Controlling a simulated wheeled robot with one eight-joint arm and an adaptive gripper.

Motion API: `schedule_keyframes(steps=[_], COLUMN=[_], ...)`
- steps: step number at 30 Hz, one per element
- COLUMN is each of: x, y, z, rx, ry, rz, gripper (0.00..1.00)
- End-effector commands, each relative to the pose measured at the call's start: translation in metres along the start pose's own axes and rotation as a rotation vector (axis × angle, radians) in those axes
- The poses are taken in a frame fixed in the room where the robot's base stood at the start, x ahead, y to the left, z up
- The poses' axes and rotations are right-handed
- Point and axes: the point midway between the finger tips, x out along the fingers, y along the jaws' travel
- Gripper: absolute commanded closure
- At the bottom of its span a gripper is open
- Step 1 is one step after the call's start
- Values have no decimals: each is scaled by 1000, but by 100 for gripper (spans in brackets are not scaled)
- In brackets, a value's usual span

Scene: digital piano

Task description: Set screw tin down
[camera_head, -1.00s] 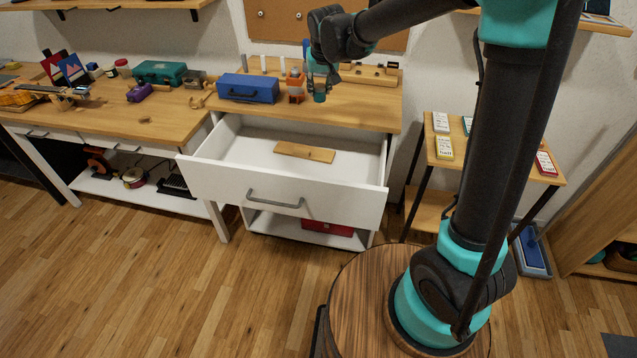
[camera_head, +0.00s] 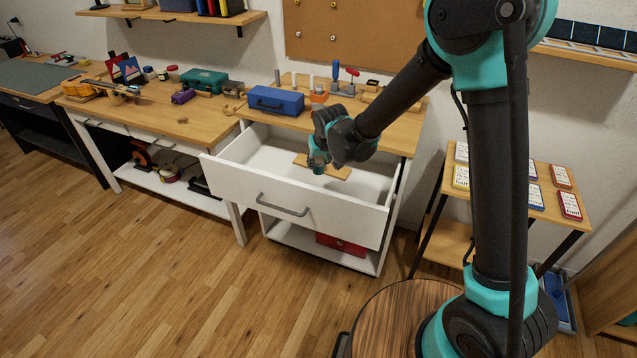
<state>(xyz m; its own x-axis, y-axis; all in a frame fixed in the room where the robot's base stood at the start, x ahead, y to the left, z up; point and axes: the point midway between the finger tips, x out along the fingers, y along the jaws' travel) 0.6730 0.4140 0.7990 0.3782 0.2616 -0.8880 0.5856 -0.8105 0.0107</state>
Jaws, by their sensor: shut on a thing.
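My gripper (camera_head: 319,158) points down over the open white drawer (camera_head: 236,188). It is shut on a small, dark teal round thing, which I take for the screw tin (camera_head: 318,169). The tin is small here and partly hidden by the gripper. In this view it overlaps a flat wooden board (camera_head: 338,173) lying in the drawer. I cannot tell whether the tin touches the board or hangs above it.
The worktop (camera_head: 237,118) behind the drawer holds a blue toolbox (camera_head: 276,101), an orange holder (camera_head: 319,97) and hand tools. The left part of the drawer floor (camera_head: 272,155) is bare. A small stand with cards (camera_head: 497,184) is at right.

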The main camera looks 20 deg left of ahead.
Motion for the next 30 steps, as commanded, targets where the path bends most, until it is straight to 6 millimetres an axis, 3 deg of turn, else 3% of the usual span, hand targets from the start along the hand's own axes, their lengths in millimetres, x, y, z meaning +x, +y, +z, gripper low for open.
schedule_keyframes(steps=[3,7,14,21,30], x=[24,40,51,76,79], y=[0,0,0,-1,-1], z=[12,20,26,39,41], rx=[0,0,0,0,0], ry=[0,0,0,0,0], rz=[0,0,0,0,0], gripper=[100,100,100,100,100])
